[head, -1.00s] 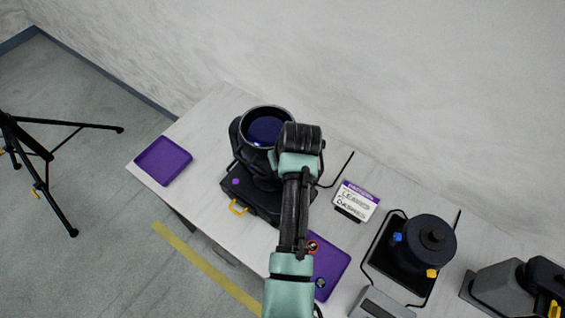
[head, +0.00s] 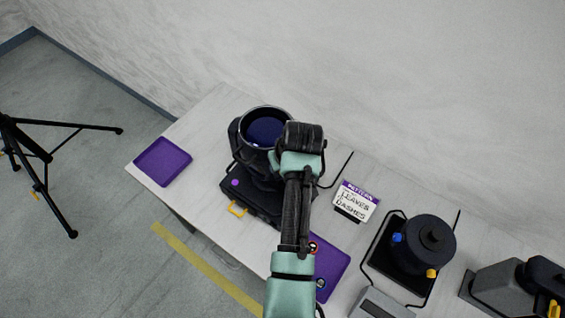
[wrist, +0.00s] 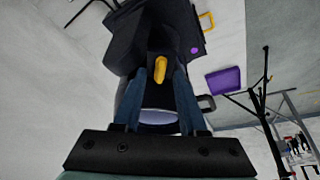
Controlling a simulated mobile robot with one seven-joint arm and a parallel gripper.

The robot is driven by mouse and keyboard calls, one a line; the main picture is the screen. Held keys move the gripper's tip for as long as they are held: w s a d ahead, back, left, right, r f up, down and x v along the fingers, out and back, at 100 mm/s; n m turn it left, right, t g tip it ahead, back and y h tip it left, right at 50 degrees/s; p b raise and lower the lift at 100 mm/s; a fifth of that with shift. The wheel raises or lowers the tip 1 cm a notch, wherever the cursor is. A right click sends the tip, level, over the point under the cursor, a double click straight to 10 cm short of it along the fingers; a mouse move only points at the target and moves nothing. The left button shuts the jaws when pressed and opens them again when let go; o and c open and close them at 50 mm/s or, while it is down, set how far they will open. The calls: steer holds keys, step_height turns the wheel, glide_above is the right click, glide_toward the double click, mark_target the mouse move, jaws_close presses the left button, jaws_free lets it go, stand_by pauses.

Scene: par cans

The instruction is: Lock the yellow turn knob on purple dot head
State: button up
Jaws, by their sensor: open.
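The purple dot head (head: 267,131) is a black lamp with a dark blue lens, standing on a black base with a purple dot (head: 235,182). The dot also shows in the wrist view (wrist: 194,50). The yellow turn knob (wrist: 160,69) is a small elongated lever on the head's black body, lying nearly along the picture's vertical with a slight tilt. My gripper (wrist: 160,76) is open, with one blue finger to each side of the knob. I cannot tell whether either finger touches it. In the head view my arm hides the knob and the fingers.
A purple tray (head: 163,162) lies at the table's left end, and a purple mat (head: 330,262) lies under my arm. A small sign (head: 356,202) and another black lamp (head: 431,243) with blue and yellow knobs stand to the right. A wall runs behind the table. A tripod (head: 38,160) stands left.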

steer(key=b+v, duration=0.3)
steer(key=v, duration=1)
steer(key=shift+w, duration=0.1)
steer(key=w+r+m+t+h+b, duration=0.1)
steer(key=w+r+t+b, duration=0.2)
steer(key=r+t, duration=0.5)
steer(key=w+r+m+t+b, duration=0.1)
steer(key=w+r+t+b, duration=0.25)
steer(key=r, duration=0.75)
steer(key=s+a+r+m+t+b, duration=0.1)
steer(key=s+r+t+b, duration=0.1)
steer(key=s+r+t, duration=0.3)
steer(key=s+a+r+m+t+b, duration=0.1)
steer(key=s+r+t+b, duration=0.1)
steer(key=s+r+t, duration=0.4)
steer(key=s+r, duration=0.5)
steer(key=r, duration=0.4)
steer(key=shift+s+a+h, duration=0.15)
steer(key=shift+a+h, duration=0.15)
steer(key=shift+r, duration=0.15)
